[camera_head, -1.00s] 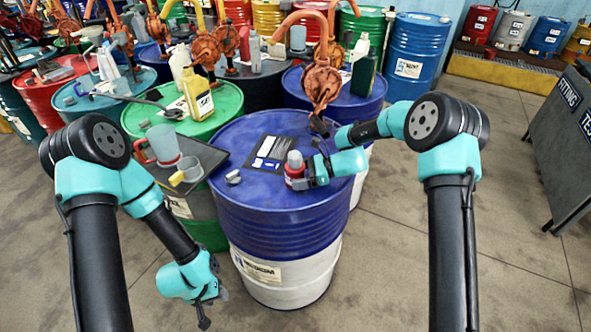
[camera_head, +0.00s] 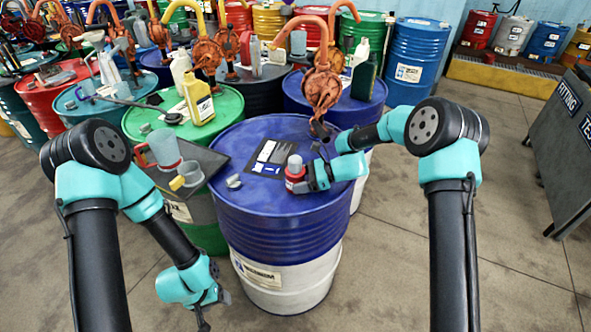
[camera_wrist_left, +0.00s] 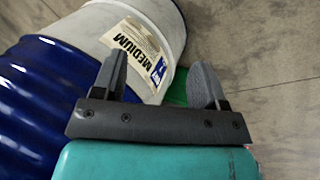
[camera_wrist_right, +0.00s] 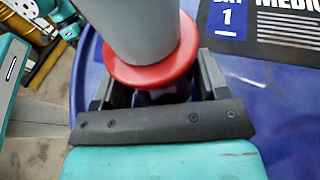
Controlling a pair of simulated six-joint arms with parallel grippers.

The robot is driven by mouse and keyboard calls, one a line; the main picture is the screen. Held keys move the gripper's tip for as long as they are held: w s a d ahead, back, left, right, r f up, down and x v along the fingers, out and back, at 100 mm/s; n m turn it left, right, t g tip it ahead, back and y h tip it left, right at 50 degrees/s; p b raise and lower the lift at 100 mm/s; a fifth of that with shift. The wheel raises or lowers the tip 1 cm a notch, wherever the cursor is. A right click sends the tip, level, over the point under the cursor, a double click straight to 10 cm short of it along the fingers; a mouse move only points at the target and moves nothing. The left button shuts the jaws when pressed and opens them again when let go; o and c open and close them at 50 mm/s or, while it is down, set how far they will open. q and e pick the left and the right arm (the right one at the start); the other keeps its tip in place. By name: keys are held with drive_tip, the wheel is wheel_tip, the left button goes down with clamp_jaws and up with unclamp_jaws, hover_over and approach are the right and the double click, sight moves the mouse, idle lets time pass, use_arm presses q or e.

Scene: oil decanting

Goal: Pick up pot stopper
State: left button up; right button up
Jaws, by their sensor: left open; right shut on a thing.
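In the right wrist view, a grey cylinder (camera_wrist_right: 142,30) rises from a red flange (camera_wrist_right: 150,68). My right gripper is shut on the pot, with the contact partly hidden under the flange. My left gripper (camera_wrist_left: 163,85) is open and empty, hanging low beside the drum. A small metal piece (camera_head: 233,181) lies on the drum top to the left.
A dark label sheet (camera_head: 272,156) lies behind the pot. A clear jug (camera_head: 163,149) and a yellow-handled cup (camera_head: 188,175) stand on a dark tray at the left. An orange hand pump (camera_head: 322,90) rises behind. The drum top's front is clear.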

use_arm(q)
drive_tip(key=shift+o, duration=0.5)
drive_tip(key=shift+w+a, duration=0.1)
drive_tip(key=shift+w, duration=0.05)
drive_tip(key=w+a+r+n+t, duration=0.1)
drive_tip(key=w+a+r+n, duration=0.15)
drive_tip(key=w+a, duration=0.35)
drive_tip(key=w+a+r+n+t+y, duration=0.1)
drive_tip(key=w+a+r+n, duration=0.15)
drive_tip(key=w+a, duration=0.35)
drive_tip(key=w+a+r+n+t, duration=0.1)
drive_tip(key=w+a+r, duration=0.3)
drive_tip(key=w+a, duration=0.15)
drive_tip(key=w+a+r+n+t, duration=0.1)
drive_tip(key=w+a+r+n, duration=0.2)
drive_tip(key=r, duration=0.5)
drive_tip(key=w+a+r+n+t+y, duration=0.1)
drive_tip(key=w+a+r+n+t, duration=0.1)
drive_tip(key=w+a+r, duration=0.35)
drive_tip(key=w+a+r+n+t, duration=0.15)
drive_tip(key=w+r, duration=0.35)
drive_tip(key=r, duration=0.5)
drive_tip(key=w+d+r, duration=0.2)
drive_tip(key=d+r, duration=0.1)
drive_tip(key=d, duration=0.1)
wheel_tip(320, 180, up, 7)
drive_tip(key=m+g+y, duration=0.2)
drive_tip(key=g, duration=0.6)
hover_over(295, 158)
drive_tip(key=shift+f, duration=0.15)
